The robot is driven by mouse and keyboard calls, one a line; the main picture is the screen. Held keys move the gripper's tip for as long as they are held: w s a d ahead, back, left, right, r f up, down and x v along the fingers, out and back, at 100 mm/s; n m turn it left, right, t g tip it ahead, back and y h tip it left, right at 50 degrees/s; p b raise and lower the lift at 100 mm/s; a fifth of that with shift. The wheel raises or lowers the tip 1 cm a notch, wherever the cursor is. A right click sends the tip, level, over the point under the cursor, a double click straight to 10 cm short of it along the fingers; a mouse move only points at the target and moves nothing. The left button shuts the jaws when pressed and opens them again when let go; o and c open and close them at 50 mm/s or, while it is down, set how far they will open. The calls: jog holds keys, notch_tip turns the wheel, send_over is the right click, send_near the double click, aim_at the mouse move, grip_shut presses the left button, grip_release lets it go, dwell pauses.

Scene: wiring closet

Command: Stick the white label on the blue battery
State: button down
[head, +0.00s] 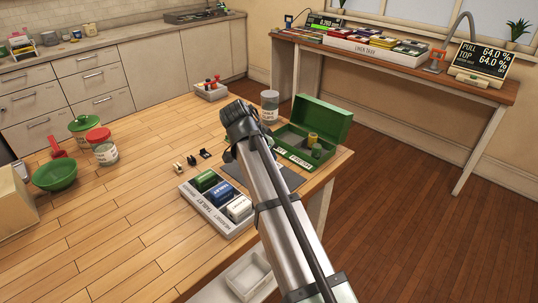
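A blue block (221,193), which looks like the blue battery, sits in a grey tray (196,206) on the wooden table. It lies between a green block (205,181) and a white block (239,208). All three carry small lettering that I cannot read surely. I cannot pick out a loose white label; small tan and black items (178,166) lie just behind the tray. My arm crosses the table to the right of the tray. My gripper's fingers do not show; the arm may hide them.
An open green box (318,119) and a jar (269,106) stand behind my arm. A red-lidded jar (102,147), a green pot (85,130) and a green bowl (55,175) stand at left. A white bin (248,276) is below the table edge. The table's left front is clear.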

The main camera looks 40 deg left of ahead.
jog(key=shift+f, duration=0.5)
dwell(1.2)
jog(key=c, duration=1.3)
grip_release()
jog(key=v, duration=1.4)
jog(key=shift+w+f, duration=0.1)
